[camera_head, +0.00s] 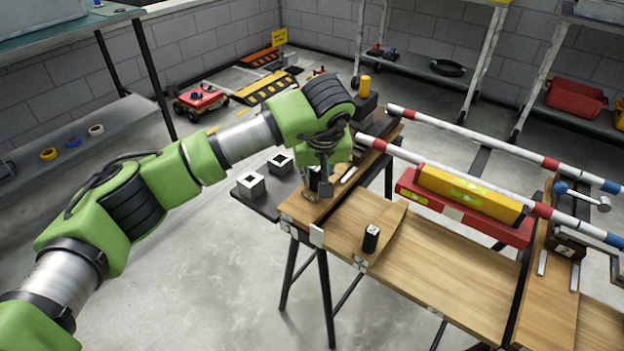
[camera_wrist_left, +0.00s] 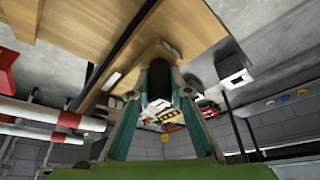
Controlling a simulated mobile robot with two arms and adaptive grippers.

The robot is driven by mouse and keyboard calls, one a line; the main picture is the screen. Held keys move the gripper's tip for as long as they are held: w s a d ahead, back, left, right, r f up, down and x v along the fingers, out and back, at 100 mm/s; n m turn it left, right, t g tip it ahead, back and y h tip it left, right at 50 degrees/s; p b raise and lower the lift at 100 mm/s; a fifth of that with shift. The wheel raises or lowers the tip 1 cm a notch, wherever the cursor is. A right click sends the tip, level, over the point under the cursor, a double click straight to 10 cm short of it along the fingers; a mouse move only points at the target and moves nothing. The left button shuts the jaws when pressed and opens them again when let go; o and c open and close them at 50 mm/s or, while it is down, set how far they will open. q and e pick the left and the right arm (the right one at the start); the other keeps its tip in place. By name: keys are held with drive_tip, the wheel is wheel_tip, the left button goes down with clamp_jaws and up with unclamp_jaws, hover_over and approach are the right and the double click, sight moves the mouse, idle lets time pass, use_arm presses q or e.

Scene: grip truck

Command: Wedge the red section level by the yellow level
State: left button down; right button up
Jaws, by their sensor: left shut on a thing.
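The yellow level (camera_head: 470,194) lies lengthwise along the red level (camera_head: 464,212), beside and partly above it, by the striped poles at the right of the bench. Whether they touch is unclear. My left gripper (camera_head: 319,186) is over the bench's left end, well left of both levels. It is shut on a small dark piece with a pale end, which shows between the fingers in the left wrist view (camera_wrist_left: 159,82). The fingers hide much of this piece in the head view. My right gripper is not in view.
A blue-handled tool (camera_head: 590,198) is at the right.

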sight(341, 166)
use_arm(q)
drive_tip(key=shift+w+d+r, duration=0.1)
drive_tip(key=shift+w+d, duration=0.2)
drive_tip(key=shift+w, duration=0.05)
drive_tip(key=shift+w+d, duration=0.45)
drive_tip(key=shift+w, duration=0.2)
drive_tip(key=shift+w+d, duration=0.35)
drive_tip(key=shift+w, duration=0.1)
drive_tip(key=shift+w+d, duration=0.45)
drive_tip(key=shift+w, duration=0.15)
drive_tip(key=shift+w+d, duration=0.55)
drive_tip(key=shift+w, duration=0.2)
drive_tip(key=shift+w+d, duration=0.5)
drive_tip(key=shift+w, duration=0.15)
drive_tip(key=shift+w+d, duration=0.4)
drive_tip(key=shift+w, duration=0.2)
drive_tip(key=shift+w+d+r, duration=0.1)
drive_tip(key=shift+w, duration=0.05)
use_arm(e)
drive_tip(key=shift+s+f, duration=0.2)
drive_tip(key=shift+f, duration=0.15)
